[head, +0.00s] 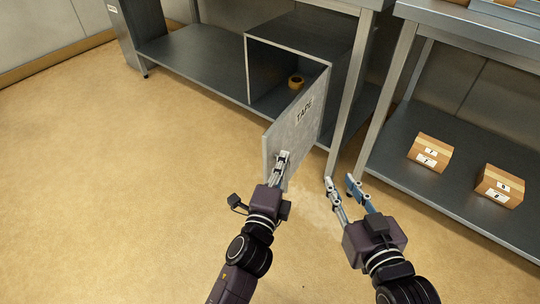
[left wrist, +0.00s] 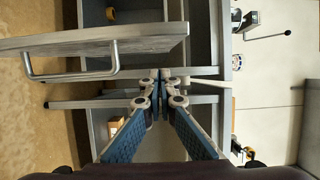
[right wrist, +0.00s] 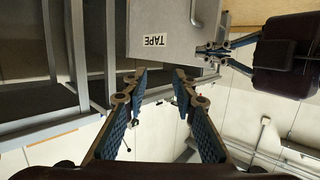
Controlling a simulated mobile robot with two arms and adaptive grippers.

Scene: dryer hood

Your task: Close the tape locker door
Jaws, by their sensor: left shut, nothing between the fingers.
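The grey tape locker (head: 258,70) stands on the lower shelf of a metal bench, its front open. Its door (head: 288,138), labelled TAPE, is swung well out toward me. A tape roll (head: 296,82) lies inside. My left gripper (head: 283,156) is shut and empty at the door's labelled face, near its free edge; I cannot tell whether it touches. The left wrist view shows the door (left wrist: 120,45) with a bar handle (left wrist: 30,68). My right gripper (head: 341,182) is open and empty, to the right of the door; the right wrist view shows the TAPE label (right wrist: 154,41).
A bench leg (head: 350,100) stands right beside the locker. A second bench at right holds two cardboard boxes (head: 430,152) (head: 499,186) on its lower shelf (head: 455,190). The floor (head: 120,170) to the left is clear.

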